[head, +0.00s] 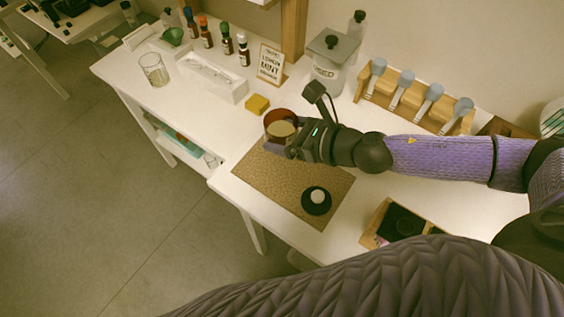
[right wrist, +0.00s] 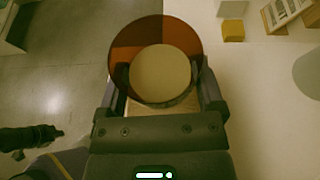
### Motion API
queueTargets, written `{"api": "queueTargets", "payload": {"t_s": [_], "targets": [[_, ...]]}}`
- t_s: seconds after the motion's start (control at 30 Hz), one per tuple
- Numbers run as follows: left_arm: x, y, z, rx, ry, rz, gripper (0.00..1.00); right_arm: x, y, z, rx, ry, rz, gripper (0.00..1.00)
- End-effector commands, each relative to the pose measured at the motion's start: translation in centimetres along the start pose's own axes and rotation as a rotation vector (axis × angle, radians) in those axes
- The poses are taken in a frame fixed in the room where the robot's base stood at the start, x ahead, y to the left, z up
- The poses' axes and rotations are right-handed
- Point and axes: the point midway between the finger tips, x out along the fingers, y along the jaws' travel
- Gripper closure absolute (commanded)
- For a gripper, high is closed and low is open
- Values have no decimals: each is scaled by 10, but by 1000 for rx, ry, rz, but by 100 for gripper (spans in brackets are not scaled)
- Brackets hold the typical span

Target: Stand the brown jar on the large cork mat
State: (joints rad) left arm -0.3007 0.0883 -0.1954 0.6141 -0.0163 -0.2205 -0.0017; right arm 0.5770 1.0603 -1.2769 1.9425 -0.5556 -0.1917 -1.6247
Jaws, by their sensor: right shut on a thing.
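The brown jar (head: 280,117) is a reddish-brown, see-through jar with a pale tan round inside. My right gripper (head: 287,143) is shut on it, at the far left end of the large cork mat (head: 262,178). In the right wrist view the jar (right wrist: 125,50) sits between the two fingers of the right gripper (right wrist: 165,100). I cannot tell whether its base touches the mat. A black round lid (head: 318,209) with a white knob lies on the mat's near right part.
A yellow block (head: 257,104) stands just behind the jar. A white tray (head: 215,78), a glass (head: 154,70), dropper bottles (head: 226,40) and a sign (head: 271,65) stand farther back. A wooden rack (head: 410,98) is beyond my right arm. A wooden box (head: 378,222) is at the near right.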

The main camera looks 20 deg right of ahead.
Motion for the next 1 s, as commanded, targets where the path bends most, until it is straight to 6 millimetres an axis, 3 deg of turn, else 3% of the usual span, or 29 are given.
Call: {"api": "queueTargets", "payload": {"t_s": [0.1,0.47,0.83,0.87,0.9,1.0], "targets": [[29,0,4,0,-7,0,100,14,1,-39,3,4,5,89],[69,-1,11,1,-17,-1,100,38,1,-94,3,2,4,89],[69,-1,9,5,-12,0,100,39,1,-94,-1,-1,3,89],[68,-1,9,5,-12,0,100,39,1,-94,-1,-1,3,9],[68,-1,9,5,-12,0,100,38,1,-94,-1,-1,3,1],[68,-1,10,4,-12,0,100,38,1,-93,-1,-1,3,0]]}}
